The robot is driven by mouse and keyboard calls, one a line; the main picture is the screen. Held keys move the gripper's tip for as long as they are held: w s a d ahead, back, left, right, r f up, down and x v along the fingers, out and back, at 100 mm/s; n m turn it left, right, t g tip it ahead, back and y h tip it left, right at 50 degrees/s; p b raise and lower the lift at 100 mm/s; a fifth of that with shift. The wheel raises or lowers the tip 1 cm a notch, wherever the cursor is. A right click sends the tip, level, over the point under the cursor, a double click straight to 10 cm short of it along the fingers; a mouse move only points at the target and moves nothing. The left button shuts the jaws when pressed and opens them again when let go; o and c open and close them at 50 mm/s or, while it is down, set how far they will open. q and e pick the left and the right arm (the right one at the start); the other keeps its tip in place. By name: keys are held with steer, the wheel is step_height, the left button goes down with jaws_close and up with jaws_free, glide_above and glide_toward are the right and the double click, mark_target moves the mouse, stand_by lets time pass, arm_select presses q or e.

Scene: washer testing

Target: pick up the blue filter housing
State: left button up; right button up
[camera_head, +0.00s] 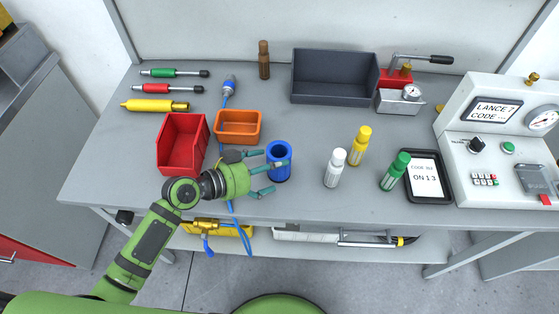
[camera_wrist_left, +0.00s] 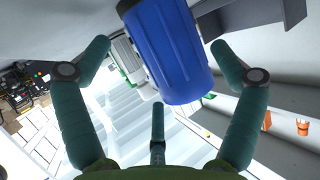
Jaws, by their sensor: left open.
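The blue filter housing (camera_head: 279,163) is an upright blue cylinder with an open top, standing on the bench near its front edge. My left gripper (camera_head: 272,178) is open just to its left, with its teal fingers reaching alongside the housing. In the left wrist view the blue housing (camera_wrist_left: 168,50) fills the upper middle, between the spread fingers of the gripper (camera_wrist_left: 160,95). I cannot tell whether any finger touches it. My right gripper is not in view.
A red bin (camera_head: 183,142) and an orange bin (camera_head: 238,126) stand left of the housing. White (camera_head: 335,168), yellow (camera_head: 360,146) and green (camera_head: 395,172) bottles stand to the right, beside a tablet (camera_head: 427,176). A grey tray (camera_head: 335,76) is at the back. The bench between housing and white bottle is clear.

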arm_select(q)
steer(key=x, duration=0.3)
steer(key=shift+w+r+p, duration=0.1)
steer(key=shift+r+p, duration=0.05)
steer(key=shift+p, duration=0.15)
steer(key=shift+w+d+f, duration=0.2)
steer(key=shift+d+f, duration=0.05)
steer(key=shift+d, duration=0.1)
steer(key=c, duration=1.5)
steer(key=shift+o, duration=0.2)
steer(key=shift+r, duration=0.2)
step_height(320, 180, up, 10)
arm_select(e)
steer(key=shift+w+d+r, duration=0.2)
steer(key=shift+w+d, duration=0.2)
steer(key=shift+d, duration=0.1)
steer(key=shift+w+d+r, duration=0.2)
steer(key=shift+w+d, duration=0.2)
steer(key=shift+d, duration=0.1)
arm_select(q)
steer(key=shift+f, duration=0.1)
